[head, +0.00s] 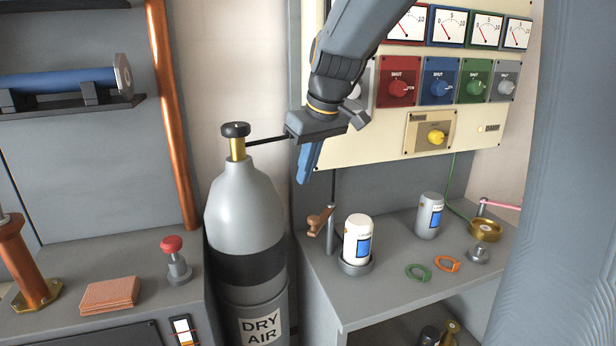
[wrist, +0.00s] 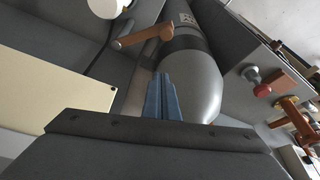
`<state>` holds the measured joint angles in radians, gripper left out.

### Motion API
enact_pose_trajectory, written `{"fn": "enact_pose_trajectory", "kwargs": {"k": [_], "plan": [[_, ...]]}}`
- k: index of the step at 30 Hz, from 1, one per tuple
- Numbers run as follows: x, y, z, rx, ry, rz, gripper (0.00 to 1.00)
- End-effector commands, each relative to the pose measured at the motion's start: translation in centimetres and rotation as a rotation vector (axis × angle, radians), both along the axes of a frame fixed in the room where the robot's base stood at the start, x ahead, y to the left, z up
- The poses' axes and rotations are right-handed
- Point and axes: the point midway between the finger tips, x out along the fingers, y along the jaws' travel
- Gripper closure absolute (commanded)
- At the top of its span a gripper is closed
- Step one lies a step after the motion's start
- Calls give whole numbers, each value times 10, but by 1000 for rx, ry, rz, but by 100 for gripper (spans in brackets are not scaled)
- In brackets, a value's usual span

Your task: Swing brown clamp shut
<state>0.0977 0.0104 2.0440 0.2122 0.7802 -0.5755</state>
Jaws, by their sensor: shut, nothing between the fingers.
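The brown clamp (head: 319,222) is a small lever on a grey post at the left of the right-hand bench, beside a white canister (head: 357,238). Its arm points away from the canister, to the left and down. In the wrist view the brown clamp (wrist: 145,37) lies above my fingers, with the canister (wrist: 105,8) at the top edge. My gripper (head: 308,172) has blue fingers pointing down, above and apart from the clamp. In the wrist view my gripper (wrist: 161,76) has its fingers together, with nothing between them.
A grey DRY AIR cylinder (head: 245,205) stands close left of the clamp. A control panel (head: 350,145) rises behind. A grey canister (head: 429,214), a green ring (head: 418,272) and an orange ring (head: 447,264) are to the right. The bench front is bare.

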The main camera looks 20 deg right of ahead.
Motion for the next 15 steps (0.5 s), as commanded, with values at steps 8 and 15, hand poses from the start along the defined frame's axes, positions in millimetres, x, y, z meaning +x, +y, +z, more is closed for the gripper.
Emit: {"fn": "enact_pose_trajectory", "kwargs": {"k": [8,15], "plan": [[16,7,-52,1,6,0,100],[9,4,-75,0,1,-2,100]]}}
